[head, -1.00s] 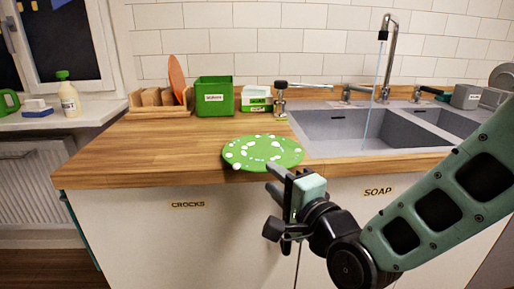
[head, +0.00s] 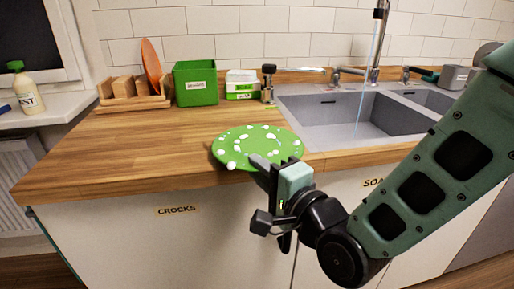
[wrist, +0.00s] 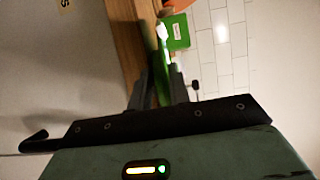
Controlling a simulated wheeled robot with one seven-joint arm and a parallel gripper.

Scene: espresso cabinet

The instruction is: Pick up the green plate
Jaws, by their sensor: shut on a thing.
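The green plate (head: 253,142) has white spots and sits at the front edge of the wooden worktop, left of the sink, in the head view. My gripper (head: 268,164) is at the plate's near rim, coming from the front. Its fingers are shut on that rim. In the wrist view my gripper (wrist: 160,95) shows the plate edge-on (wrist: 163,62) as a thin green strip between the fingers. I cannot tell whether the plate is lifted clear of the worktop.
The sink (head: 345,118) with running water is to the right. A green box (head: 195,84), a rack with an orange plate (head: 152,64), and a small green-white box (head: 241,86) stand behind. The worktop's left part (head: 110,150) is clear.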

